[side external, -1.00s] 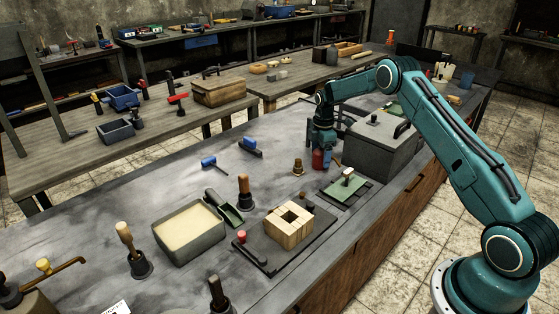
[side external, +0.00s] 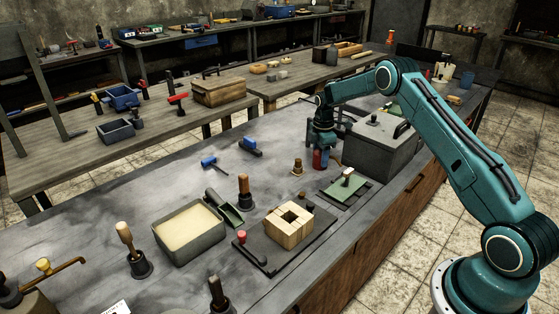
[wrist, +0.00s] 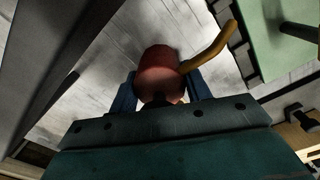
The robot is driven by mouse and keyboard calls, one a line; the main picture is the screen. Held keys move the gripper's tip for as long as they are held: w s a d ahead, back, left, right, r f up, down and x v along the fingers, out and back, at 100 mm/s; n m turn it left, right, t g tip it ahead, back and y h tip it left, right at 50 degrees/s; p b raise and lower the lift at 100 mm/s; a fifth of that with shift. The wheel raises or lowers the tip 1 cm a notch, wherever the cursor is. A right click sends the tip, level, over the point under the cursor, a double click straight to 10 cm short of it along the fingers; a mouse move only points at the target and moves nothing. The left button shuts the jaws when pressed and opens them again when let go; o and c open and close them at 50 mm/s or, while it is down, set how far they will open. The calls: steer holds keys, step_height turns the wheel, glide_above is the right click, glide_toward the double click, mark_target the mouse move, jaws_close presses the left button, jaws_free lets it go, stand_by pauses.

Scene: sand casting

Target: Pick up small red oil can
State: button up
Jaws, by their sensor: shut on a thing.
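The small red oil can (side external: 317,160) is on the grey workbench, left of the large grey box, under my gripper. In the wrist view the red can (wrist: 160,72) sits between the two blue fingers, with its curved brass-coloured spout (wrist: 212,48) pointing up and right. My gripper (side external: 321,157) points down and is shut on the can; it also shows in the wrist view (wrist: 160,92). The can's lower end is small in the side view, so I cannot tell whether it touches the bench.
A large grey box (side external: 378,150) with a dark handle stands close on the right. A green plate (side external: 345,190) with a knob lies in front, and a small brass piece (side external: 298,167) stands to the left. Blue-handled tools (side external: 250,147) lie farther left. Bare bench lies between them.

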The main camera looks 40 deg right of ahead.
steer(key=shift+r, duration=0.2)
step_height(320, 180, up, 20)
steer(key=shift+f, duration=0.15)
stand_by(0.6)
steer(key=shift+a, duration=0.1)
stand_by(0.4)
steer(key=w+a, duration=0.1)
steer(key=a, duration=1.7)
steer(key=shift+m, duration=0.3)
step_height(320, 180, down, 16)
steer(key=shift+w+r, duration=0.15)
steer(key=shift+r, duration=0.1)
steer(key=shift+f, duration=2.15)
